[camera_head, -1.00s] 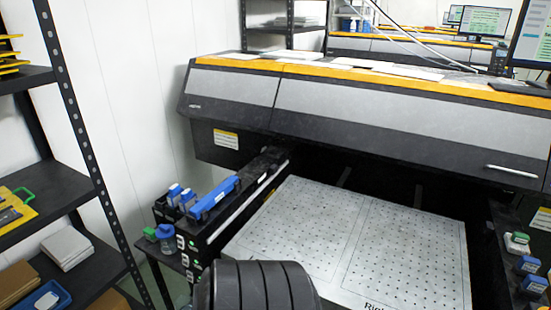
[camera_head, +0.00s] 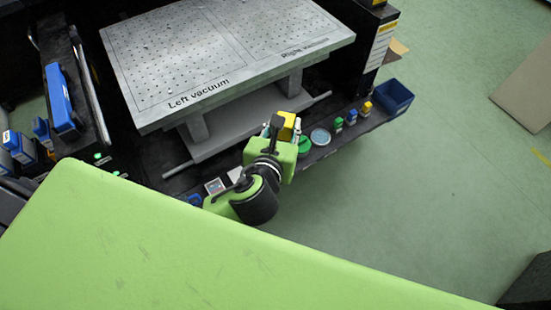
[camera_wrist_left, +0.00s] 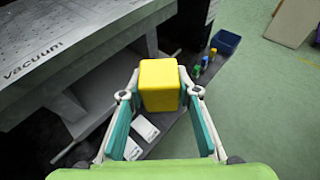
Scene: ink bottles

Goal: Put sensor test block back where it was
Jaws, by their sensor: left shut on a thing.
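My left gripper (camera_head: 284,132) is over the front ledge of the printer. It is shut on a yellow block (camera_head: 288,119), which appears to be the sensor test block. In the left wrist view the block (camera_wrist_left: 160,87) sits between the two teal-padded fingers of the gripper (camera_wrist_left: 159,92). Below and beyond the block is the dark ledge (camera_wrist_left: 184,118), with two white flat pieces on it (camera_wrist_left: 146,128). Whether the block touches the ledge cannot be told. My right gripper is out of view.
The perforated vacuum bed (camera_head: 225,45) is behind the gripper. Green floor (camera_head: 440,190) is clear.

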